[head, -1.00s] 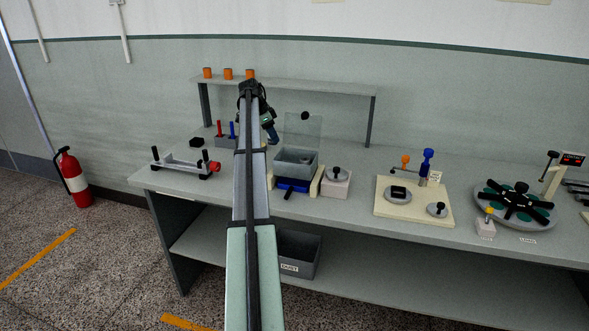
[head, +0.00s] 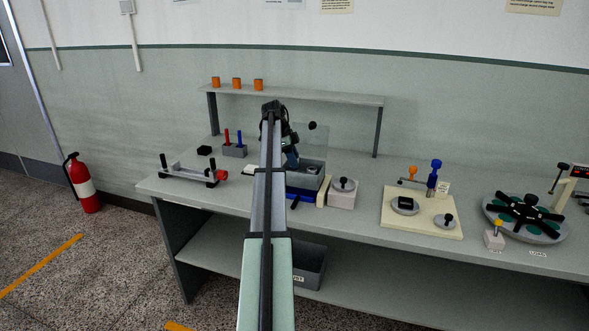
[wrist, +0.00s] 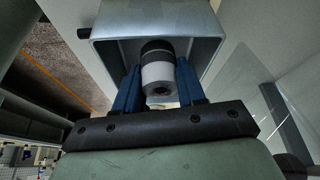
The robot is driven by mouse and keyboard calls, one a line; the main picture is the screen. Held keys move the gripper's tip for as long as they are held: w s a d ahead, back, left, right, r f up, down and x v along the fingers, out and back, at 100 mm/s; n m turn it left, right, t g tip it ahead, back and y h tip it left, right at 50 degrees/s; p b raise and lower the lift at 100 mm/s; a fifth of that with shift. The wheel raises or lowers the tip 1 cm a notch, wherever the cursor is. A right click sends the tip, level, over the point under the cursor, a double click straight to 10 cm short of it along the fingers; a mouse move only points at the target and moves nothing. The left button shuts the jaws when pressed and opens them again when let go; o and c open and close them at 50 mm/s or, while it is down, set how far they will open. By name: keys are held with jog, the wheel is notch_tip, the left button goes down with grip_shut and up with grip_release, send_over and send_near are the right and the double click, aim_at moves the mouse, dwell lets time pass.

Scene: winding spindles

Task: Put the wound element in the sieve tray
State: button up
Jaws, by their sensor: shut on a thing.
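The wound element (wrist: 157,75) is a short cylinder with a pale grey body and a dark band at one end. My gripper (wrist: 158,82) is shut on it, with blue fingers on either side. In the head view my gripper (head: 292,160) is at a grey open-topped box (head: 313,176) on the bench, and the element is hidden there. The box also shows in the wrist view (wrist: 205,32), with the element in front of its opening. I cannot tell how far inside it is, or whether this box is the sieve tray.
A clear panel (head: 318,143) stands behind the box. A pale block with a black knob (head: 342,193) stands right of it. A blue part (head: 297,195) is below the box. A shelf (head: 330,99) runs above the back. A clamp frame (head: 190,175) lies to the left.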

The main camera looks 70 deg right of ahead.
jog(key=shift+f, duration=1.8)
jog(key=shift+f, duration=0.15)
jog(key=o, duration=1.1)
jog(key=shift+c, duration=0.2)
jog(key=v, duration=1.2)
jog(key=shift+r, duration=0.2)
